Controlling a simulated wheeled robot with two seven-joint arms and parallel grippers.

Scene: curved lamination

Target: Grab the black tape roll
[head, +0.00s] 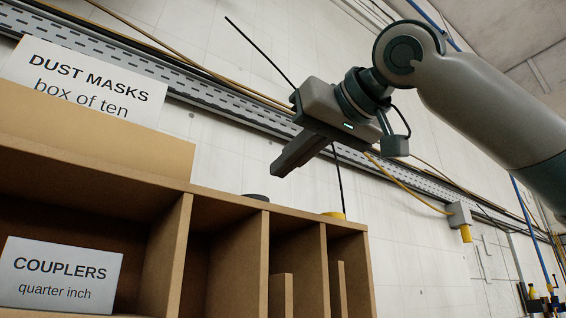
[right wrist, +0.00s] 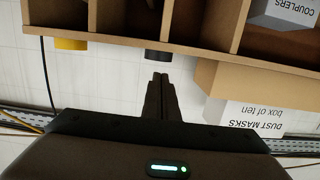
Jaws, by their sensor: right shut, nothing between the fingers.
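The black tape roll (head: 257,197) lies on top of the wooden shelf unit, near its upper front edge; only a thin dark part of it shows in the head view. It also shows in the right wrist view (right wrist: 157,55), just beyond my fingertips. My right gripper (head: 280,170) is above and slightly right of the roll in the head view, apart from it. Its fingers are shut together and empty, and they point toward the roll in the right wrist view (right wrist: 160,78). My left gripper is not in view.
A yellow roll (head: 334,215) sits on the shelf top to the right of the black one. A cardboard box (head: 110,130) and a dust masks box (head: 85,85) stand at the left. A couplers box (head: 60,275) is in a compartment of the shelf unit (head: 225,203).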

